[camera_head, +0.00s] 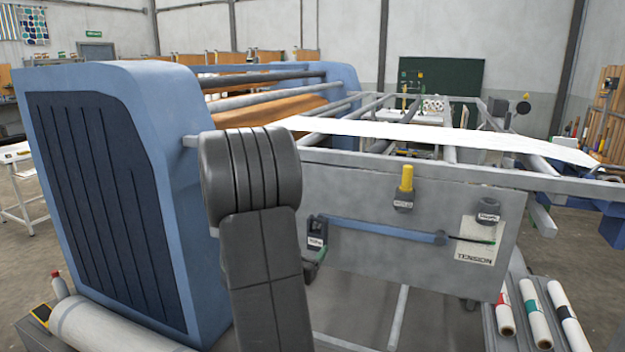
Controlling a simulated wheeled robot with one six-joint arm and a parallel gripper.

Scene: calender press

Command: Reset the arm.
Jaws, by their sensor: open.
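My dark grey arm (265,270) rises from the bottom of the head view, left of the middle, and ends in a rounded, ribbed joint at its top. My gripper does not show; the part of the arm beyond this joint is hidden or out of the picture. The arm stands in front of the calender press, whose blue side housing (190,110) is behind it at left. The press's grey side panel (385,235) is behind it at right. I cannot tell how far the arm is from the press.
The panel carries a yellow-topped control (406,178), a blue lever (380,230) and a tension plate (476,240). White sheet (430,133) runs over the rollers. A large white roll (110,328) lies at lower left and several small rolls (535,318) at lower right.

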